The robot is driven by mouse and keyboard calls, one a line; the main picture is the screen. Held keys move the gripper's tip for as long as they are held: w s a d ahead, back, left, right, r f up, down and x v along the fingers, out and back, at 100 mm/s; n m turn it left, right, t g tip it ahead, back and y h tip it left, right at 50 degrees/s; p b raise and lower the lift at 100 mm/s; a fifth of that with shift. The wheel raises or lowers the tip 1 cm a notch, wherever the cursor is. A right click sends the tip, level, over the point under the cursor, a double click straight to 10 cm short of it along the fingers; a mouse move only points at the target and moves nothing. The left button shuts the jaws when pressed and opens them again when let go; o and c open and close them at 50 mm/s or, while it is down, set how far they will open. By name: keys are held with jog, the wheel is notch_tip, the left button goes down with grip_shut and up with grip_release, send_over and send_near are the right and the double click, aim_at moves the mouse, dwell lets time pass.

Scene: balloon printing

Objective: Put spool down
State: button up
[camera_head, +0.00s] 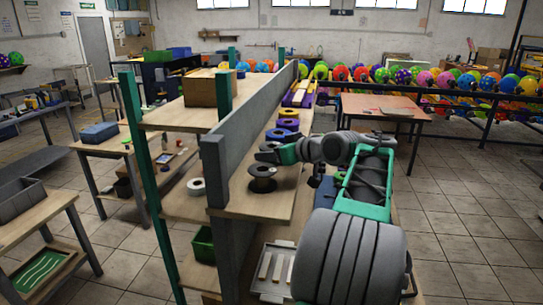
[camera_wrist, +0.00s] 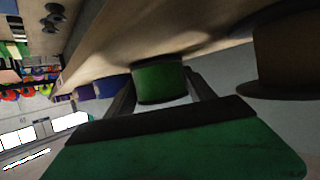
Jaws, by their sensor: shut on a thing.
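A green spool (camera_wrist: 158,82) sits between the two dark fingers of my gripper (camera_wrist: 160,95) in the wrist view, which looks upside down. My gripper is shut on it. The spool is at or very close to the wooden shelf board; I cannot tell whether it touches. In the head view my gripper (camera_head: 270,154) is low over the narrow shelf (camera_head: 255,205), just behind a dark brown spool (camera_head: 263,184). The green spool is not clearly seen there. The brown spool also shows large at the right of the wrist view (camera_wrist: 290,55).
Purple and blue spools (camera_head: 282,134) stand in a row behind my gripper. A grey upright panel (camera_head: 235,130) runs along the shelf's left side. A white tray (camera_head: 270,285) lies below. The shelf's front end, before the brown spool, is clear.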

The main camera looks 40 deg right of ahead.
jog(key=shift+f, duration=0.25)
jog(key=o, duration=1.5)
jog(key=shift+w+r, duration=0.1)
jog(key=shift+c, duration=0.2)
jog(key=shift+r, duration=0.3)
jog(key=b+v, duration=0.1)
jog(key=v, duration=1.1)
jog(key=shift+f, duration=0.1)
